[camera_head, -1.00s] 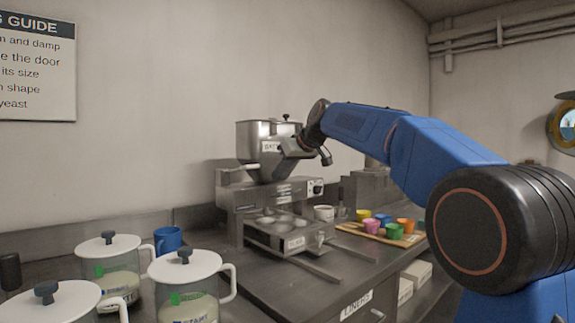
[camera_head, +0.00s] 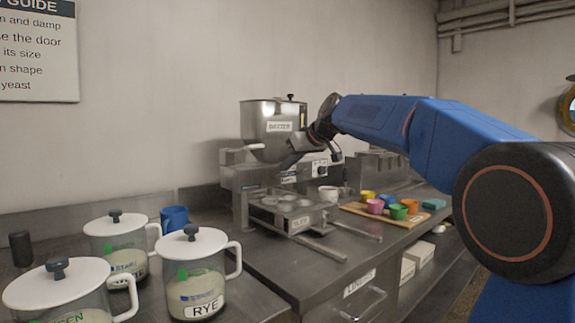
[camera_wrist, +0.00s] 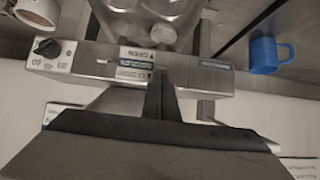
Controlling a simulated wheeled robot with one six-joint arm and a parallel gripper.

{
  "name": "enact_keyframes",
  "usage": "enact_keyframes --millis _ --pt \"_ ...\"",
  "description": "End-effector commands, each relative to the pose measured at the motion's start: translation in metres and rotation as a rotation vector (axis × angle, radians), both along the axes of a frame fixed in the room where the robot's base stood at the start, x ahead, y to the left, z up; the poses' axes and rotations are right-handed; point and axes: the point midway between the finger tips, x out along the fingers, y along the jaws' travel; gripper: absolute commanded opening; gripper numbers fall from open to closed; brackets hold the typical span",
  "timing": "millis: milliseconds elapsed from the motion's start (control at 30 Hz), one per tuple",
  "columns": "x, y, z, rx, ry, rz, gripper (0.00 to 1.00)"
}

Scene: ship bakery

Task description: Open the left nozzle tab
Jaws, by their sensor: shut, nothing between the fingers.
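The steel batter machine (camera_head: 232,180) stands on the counter against the wall, with a hopper (camera_head: 262,118) labelled BATTER on top. My gripper (camera_head: 286,164) points down-left in front of the machine, just under the hopper and right of that pale tab. In the wrist view, my gripper (camera_wrist: 159,78) is shut and empty, its tip over the front panel (camera_wrist: 190,73) beside the labels. I cannot tell whether it touches.
A muffin tin (camera_head: 288,205) sits in the machine's lower tray. A white cup (camera_head: 328,194), a board of coloured cups (camera_head: 375,207) and a blue mug (camera_head: 174,218) are nearby. Lidded jars (camera_head: 197,268) crowd the front left. A black knob (camera_wrist: 46,47) is on the panel.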

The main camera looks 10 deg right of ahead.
Motion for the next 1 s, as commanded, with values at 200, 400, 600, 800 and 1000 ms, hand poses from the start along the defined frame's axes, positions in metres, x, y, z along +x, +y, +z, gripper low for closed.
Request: enact_keyframes --millis 200,400,600,800,1000 --pt "-0.0017 -0.0008 -0.0012 0.017 -0.027 -0.001 0.0" --pt "-0.0027 -0.0012 -0.0024 0.026 -0.046 0.0 0.0" --pt "-0.0036 -0.0017 -0.0044 0.04 -0.067 0.0 0.0" --pt "-0.0056 -0.0031 -0.0063 0.064 -0.11 -0.002 0.0" --pt "-0.0076 -0.005 -0.0108 0.097 -0.167 -0.002 0.0"
